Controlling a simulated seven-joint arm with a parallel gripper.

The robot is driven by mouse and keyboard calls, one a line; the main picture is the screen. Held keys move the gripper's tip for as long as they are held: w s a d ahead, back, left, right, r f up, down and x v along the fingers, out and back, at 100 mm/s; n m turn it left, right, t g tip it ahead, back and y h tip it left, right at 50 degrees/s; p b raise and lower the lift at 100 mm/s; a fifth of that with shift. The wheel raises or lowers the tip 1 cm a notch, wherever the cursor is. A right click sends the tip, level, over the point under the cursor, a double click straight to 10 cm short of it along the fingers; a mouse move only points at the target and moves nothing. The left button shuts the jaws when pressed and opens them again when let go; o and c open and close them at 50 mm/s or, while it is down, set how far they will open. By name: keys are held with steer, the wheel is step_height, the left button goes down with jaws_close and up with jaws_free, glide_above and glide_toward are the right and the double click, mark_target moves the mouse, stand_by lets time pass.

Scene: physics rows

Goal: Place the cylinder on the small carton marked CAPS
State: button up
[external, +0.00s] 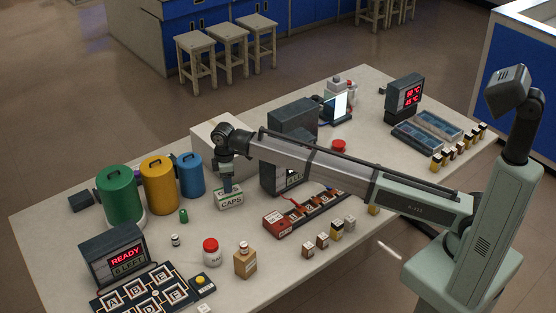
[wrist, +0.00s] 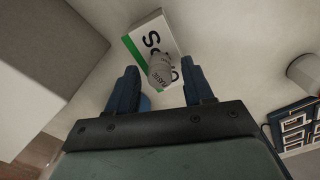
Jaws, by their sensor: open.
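The small white carton marked CAPS (external: 231,202) has a green stripe and lies on the table below my gripper (external: 227,187). It also shows in the wrist view (wrist: 146,37), partly covered. A light grey cylinder with a printed label (wrist: 160,68) appears to stand on the carton's top, over the lettering. My gripper (wrist: 162,78) is open, with one blue finger on each side of the cylinder and a visible gap to each. In the external view I cannot make out the cylinder behind the fingers.
Green, yellow and blue canisters (external: 158,187) stand left of the carton. A large pale box (external: 208,132) is close behind my wrist, and a dark-framed machine (external: 272,178) stands to the right. Small bottles (external: 211,252) stand in front.

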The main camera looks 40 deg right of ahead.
step_height(320, 180, up, 12)
steer(key=shift+r, duration=0.15)
stand_by(0.6)
stand_by(0.3)
